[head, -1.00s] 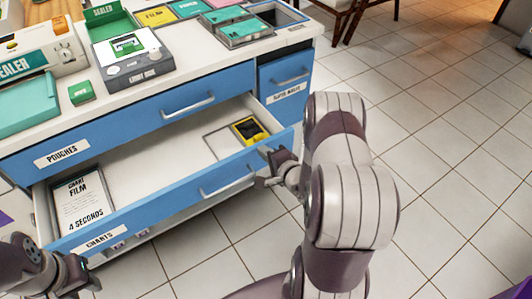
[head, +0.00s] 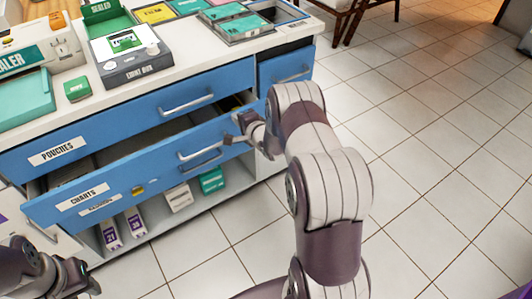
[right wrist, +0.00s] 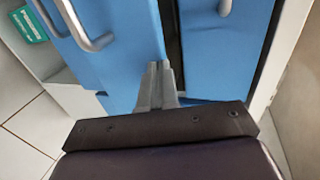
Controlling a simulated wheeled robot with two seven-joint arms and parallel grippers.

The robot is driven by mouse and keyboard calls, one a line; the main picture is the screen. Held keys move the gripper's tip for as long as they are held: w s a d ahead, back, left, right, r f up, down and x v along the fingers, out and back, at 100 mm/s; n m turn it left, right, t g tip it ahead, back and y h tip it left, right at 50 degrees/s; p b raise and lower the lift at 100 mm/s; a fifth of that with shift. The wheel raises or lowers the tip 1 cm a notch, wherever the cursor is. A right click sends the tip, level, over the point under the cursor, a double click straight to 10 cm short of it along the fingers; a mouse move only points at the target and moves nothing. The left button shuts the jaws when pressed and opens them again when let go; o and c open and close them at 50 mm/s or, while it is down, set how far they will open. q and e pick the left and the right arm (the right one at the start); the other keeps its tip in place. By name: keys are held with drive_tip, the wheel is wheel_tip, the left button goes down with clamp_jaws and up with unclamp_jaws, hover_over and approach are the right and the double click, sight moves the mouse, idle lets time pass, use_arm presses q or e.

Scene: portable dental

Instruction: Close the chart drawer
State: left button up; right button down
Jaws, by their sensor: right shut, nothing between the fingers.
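The blue chart drawer (head: 110,187), labelled CHARTS, is part way out below the POUCHES drawer in the head view. A narrow dark gap shows above its front, and its contents are mostly hidden. My right gripper (head: 238,128) is shut and empty at the right end of the drawer front, right of its handle (head: 207,146). In the right wrist view the shut fingers (right wrist: 158,75) point at the blue front and seem to touch it. My left gripper (head: 88,280) is at the lower left, apart from the drawer; its fingers are too small to read.
The POUCHES drawer (head: 150,108) and the narrow drawer (head: 287,72) at the right look shut. The white countertop (head: 180,72) holds a light box (head: 130,55) and several boxes. An open shelf below holds small boxes (head: 178,197).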

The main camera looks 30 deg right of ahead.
drive_tip(key=shift+w+b, duration=0.35)
drive_tip(key=shift+w, duration=1.55)
